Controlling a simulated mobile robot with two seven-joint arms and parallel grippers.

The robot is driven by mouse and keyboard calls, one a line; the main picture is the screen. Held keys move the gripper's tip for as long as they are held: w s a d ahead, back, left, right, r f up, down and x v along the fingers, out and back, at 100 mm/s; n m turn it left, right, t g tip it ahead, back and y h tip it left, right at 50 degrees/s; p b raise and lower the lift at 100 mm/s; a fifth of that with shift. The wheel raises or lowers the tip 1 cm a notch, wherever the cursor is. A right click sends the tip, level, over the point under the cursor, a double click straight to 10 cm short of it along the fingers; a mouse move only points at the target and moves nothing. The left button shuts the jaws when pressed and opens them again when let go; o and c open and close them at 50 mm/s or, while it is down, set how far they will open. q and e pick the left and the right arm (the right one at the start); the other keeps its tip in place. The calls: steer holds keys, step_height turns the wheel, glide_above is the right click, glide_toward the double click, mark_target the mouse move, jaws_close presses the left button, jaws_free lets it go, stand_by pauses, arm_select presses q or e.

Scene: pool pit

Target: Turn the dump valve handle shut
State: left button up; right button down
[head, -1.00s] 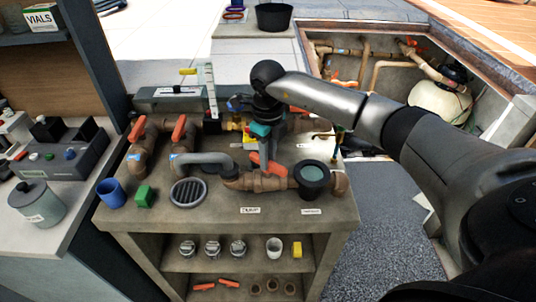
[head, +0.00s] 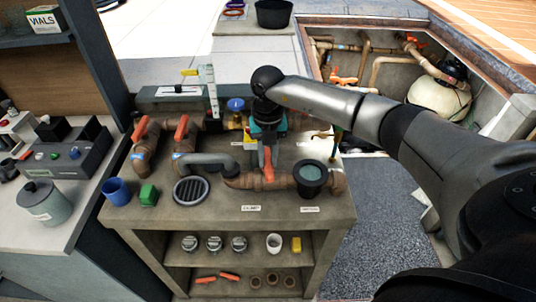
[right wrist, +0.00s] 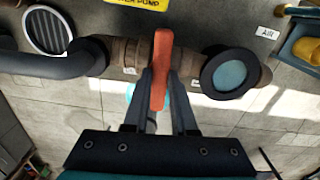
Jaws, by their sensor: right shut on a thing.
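The orange dump valve handle (head: 268,168) sits on the brown pipe (head: 241,181) above a small label on the bench front. The handle now lies across the pipe. My right gripper (head: 266,147) comes down on it from above and hides its far end in the head view. In the right wrist view the handle (right wrist: 161,58) stands between the two fingers of my right gripper (right wrist: 160,78), which are shut on it. My left gripper is not in view.
A dark round cup (head: 310,178) stands on the pipe just right of the handle. A drain grate (head: 191,191), a green block (head: 148,194) and a blue cup (head: 116,190) are at the left. Two other orange handles (head: 182,127) (head: 140,129) stand at the back left.

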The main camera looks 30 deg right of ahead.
mark_target(268, 161)
steer(key=shift+r+m, duration=0.1)
steer(key=shift+m, duration=0.5)
steer(key=c, duration=0.7)
jaws_free()
step_height(268, 161, up, 15)
steer(key=shift+r, duration=0.1)
stand_by(0.3)
